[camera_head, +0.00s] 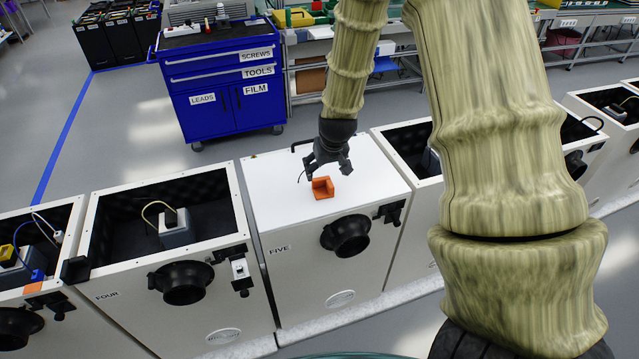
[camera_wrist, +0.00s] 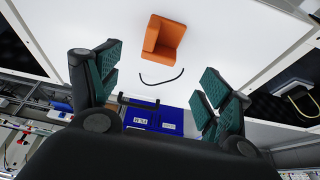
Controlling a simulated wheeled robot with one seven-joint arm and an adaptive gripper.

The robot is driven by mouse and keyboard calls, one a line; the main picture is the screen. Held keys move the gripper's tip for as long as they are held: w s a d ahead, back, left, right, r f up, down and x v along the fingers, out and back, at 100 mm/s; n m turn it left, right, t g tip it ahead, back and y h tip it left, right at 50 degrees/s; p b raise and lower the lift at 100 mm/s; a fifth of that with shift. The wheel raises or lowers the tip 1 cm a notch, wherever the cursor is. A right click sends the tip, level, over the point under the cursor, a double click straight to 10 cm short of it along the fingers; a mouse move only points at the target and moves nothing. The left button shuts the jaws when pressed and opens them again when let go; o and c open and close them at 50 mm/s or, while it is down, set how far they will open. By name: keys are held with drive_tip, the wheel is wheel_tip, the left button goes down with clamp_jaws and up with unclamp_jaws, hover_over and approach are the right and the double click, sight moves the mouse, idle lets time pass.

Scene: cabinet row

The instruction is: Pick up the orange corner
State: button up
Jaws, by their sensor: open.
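The orange corner (camera_head: 322,187) is a small block-like angle piece lying on the white closed lid of the cabinet marked FIVE (camera_head: 270,190). It also shows in the wrist view (camera_wrist: 163,39), above the middle of the picture, ahead of the fingers. My gripper (camera_head: 328,165) is above the lid, just behind the orange corner in the head view. In the wrist view my gripper's teal-padded fingers (camera_wrist: 160,95) are spread wide apart with nothing between them. No contact with the orange corner is visible.
Open cabinets with dark linings flank FIVE, including FOUR (camera_head: 108,296). A blue tool cart (camera_head: 215,85) stands behind. The lid around the orange corner is mostly clear.

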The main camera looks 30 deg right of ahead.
sight(322, 181)
drive_tip(key=x, duration=0.2)
drive_tip(key=p+x, duration=0.1)
drive_tip(key=x, duration=0.1)
drive_tip(key=shift+w+d+f, duration=0.15)
drive_tip(key=shift+w, duration=0.25)
drive_tip(key=shift+s+p+x, duration=0.2)
drive_tip(key=shift+p+x, duration=1.15)
drive_tip(key=shift+x, duration=1.55)
drive_tip(key=shift+c, duration=0.4)
drive_tip(key=c, duration=0.9)
